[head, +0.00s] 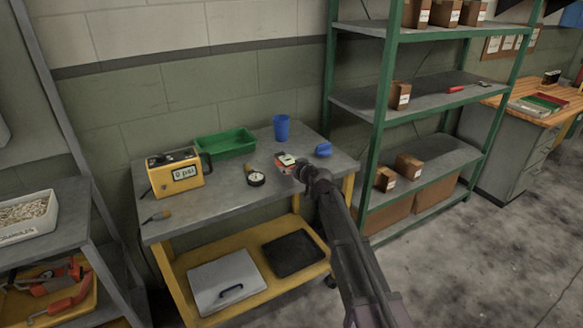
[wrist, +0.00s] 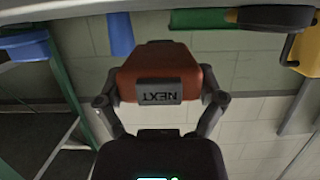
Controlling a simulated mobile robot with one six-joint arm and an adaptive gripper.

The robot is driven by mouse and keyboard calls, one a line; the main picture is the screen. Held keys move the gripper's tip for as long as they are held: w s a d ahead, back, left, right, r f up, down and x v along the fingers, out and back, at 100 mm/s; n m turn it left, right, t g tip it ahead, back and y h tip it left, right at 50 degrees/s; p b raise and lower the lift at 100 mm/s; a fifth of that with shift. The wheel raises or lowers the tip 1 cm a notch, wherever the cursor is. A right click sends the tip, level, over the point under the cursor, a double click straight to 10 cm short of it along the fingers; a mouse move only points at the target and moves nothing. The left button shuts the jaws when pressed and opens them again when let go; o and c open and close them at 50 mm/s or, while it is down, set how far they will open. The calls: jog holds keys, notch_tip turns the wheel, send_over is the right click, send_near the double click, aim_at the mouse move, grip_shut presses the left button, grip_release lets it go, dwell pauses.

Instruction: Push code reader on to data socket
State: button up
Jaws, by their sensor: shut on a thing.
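The code reader appears to be the red-orange block in my gripper. It shows in the head view (head: 285,164) as a small red body with a pale top face, and in the wrist view (wrist: 160,66) with a grey button marked NEXT. My gripper (head: 299,171) is over the right part of the grey-topped cart. In the wrist view (wrist: 160,99) its two fingers are shut on the sides of the red block. In the head view I cannot tell whether the block touches the cart top. I cannot make out a data socket in either view.
The cart top (head: 222,207) bears a yellow meter (head: 178,175), a green tray (head: 225,144), a blue cup (head: 281,128), a round gauge (head: 256,178) and a blue item (head: 323,149). A green-framed shelf (head: 378,130) stands close right. Open floor (head: 460,270) lies right.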

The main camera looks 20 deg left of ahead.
jog(key=shift+f+b, duration=1.5)
jog(key=shift+f, duration=0.3)
jog(key=o, duration=0.9)
jog(key=shift+c, duration=0.2)
jog(key=shift+r, duration=0.15)
notch_tip(320, 180, up, 7)
jog(key=p, duration=0.7)
jog(key=shift+r, duration=0.1)
notch_tip(320, 180, up, 11)
jog(key=p, duration=1.2)
send_over(291, 179)
jog(key=w+a, duration=0.3)
jog(key=w, duration=0.1)
jog(key=shift+s, duration=0.1)
